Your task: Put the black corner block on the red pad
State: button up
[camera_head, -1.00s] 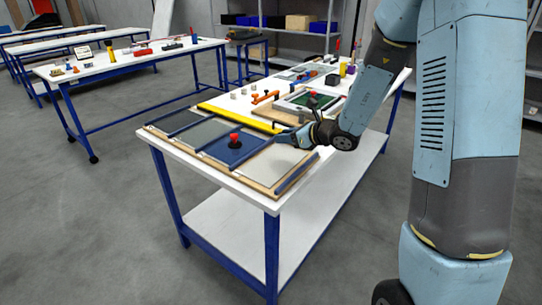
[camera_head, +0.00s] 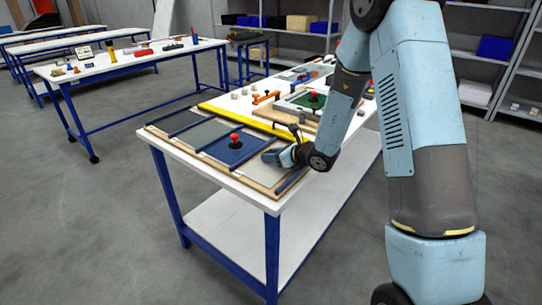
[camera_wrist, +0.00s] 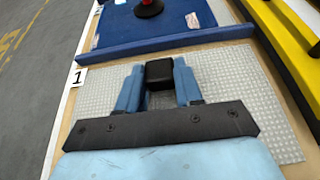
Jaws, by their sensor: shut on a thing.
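My gripper (camera_head: 270,157) is low over the near right grey panel of the framed board on the table. In the wrist view my gripper (camera_wrist: 160,82) has its two blue fingers shut on the black corner block (camera_wrist: 159,72), whose dark top shows between them. I cannot tell whether the block touches the panel below. The block is not distinguishable in the head view. I cannot make out a red pad in either view.
A blue panel (camera_head: 222,150) with a red-topped black knob (camera_head: 234,138) lies left of my gripper; a blue bar (camera_wrist: 165,42) separates it from the grey panel (camera_wrist: 230,80). A yellow bar (camera_head: 240,117) runs behind. A white number 1 label (camera_wrist: 79,77) is on the frame.

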jog(key=shift+s+f, duration=0.1)
jog(key=shift+f, duration=0.25)
